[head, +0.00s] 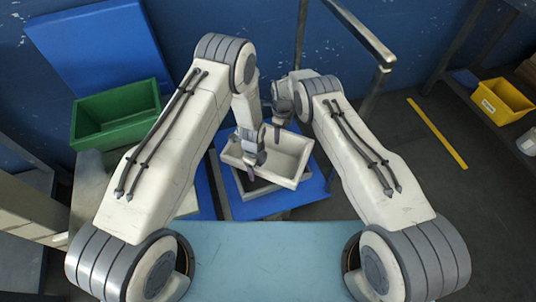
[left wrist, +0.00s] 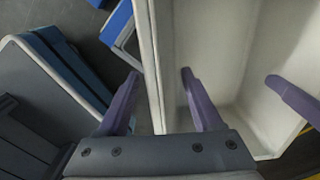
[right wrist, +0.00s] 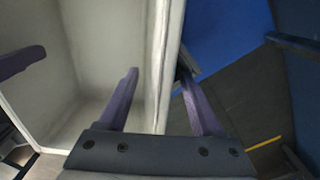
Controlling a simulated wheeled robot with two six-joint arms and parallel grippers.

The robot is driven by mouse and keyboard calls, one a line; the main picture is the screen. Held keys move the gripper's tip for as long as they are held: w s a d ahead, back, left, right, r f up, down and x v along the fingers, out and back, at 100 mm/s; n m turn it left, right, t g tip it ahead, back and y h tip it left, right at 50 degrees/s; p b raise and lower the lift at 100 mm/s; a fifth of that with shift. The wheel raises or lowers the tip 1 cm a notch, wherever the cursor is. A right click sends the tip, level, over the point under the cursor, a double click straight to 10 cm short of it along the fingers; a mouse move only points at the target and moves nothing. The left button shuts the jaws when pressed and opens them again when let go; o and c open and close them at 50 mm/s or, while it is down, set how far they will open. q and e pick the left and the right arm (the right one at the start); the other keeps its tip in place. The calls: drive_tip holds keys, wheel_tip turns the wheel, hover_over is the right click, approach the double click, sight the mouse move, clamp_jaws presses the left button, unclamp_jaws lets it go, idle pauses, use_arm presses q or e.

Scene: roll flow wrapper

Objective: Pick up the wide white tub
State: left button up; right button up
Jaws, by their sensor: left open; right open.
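The wide white tub (head: 287,152) stands in the middle of the head view, tilted in the picture, over a blue surface. My left gripper (head: 254,160) is open at its near left wall. In the left wrist view that white wall (left wrist: 153,50) runs between its two fingers (left wrist: 160,76), one inside the tub and one outside. My right gripper (head: 271,133) is open at the far wall. In the right wrist view this wall (right wrist: 165,50) passes between its fingers (right wrist: 157,74). One finger of each gripper shows inside the tub in the other wrist's view. Contact with the walls cannot be told.
A green bin (head: 118,113) stands at the left before a blue panel (head: 100,45). A blue platform (head: 240,205) lies beneath the tub. A metal rail (head: 365,35) rises behind at the right. A yellow bin (head: 502,101) sits on a shelf far right.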

use_arm(q)
clamp_jaws()
use_arm(e)
clamp_jaws()
idle(1.2)
